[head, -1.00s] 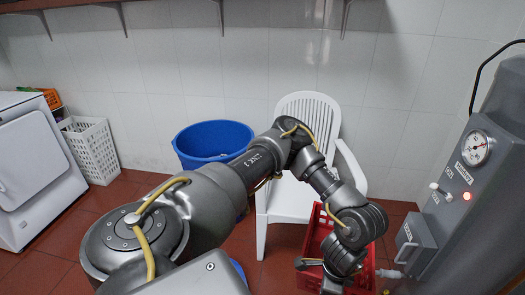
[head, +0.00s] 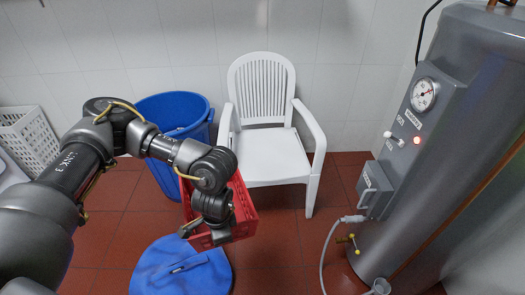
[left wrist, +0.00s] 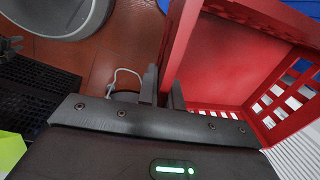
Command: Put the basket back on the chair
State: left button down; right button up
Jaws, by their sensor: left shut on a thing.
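The red plastic basket (head: 243,212) is in front of the white chair, at its left side, and partly hidden by my left gripper. My left gripper (head: 205,235) is shut on the basket's wall. In the left wrist view the two fingers (left wrist: 166,88) pinch the rim of the red basket (left wrist: 225,60), whose slotted side is at the right. The basket appears held above the floor, but its underside is hidden. The white plastic chair (head: 268,160) stands upright against the tiled wall, its seat empty.
A blue bin (head: 170,110) stands left of the chair. A round blue lid (head: 180,272) lies on the floor near the basket. A grey boiler (head: 425,150) with a gauge and hose stands at the right. A white laundry basket (head: 28,140) is at the far left.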

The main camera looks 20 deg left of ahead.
aim_at(268, 153)
jog(key=i, duration=1)
jog(key=z, duration=0.65)
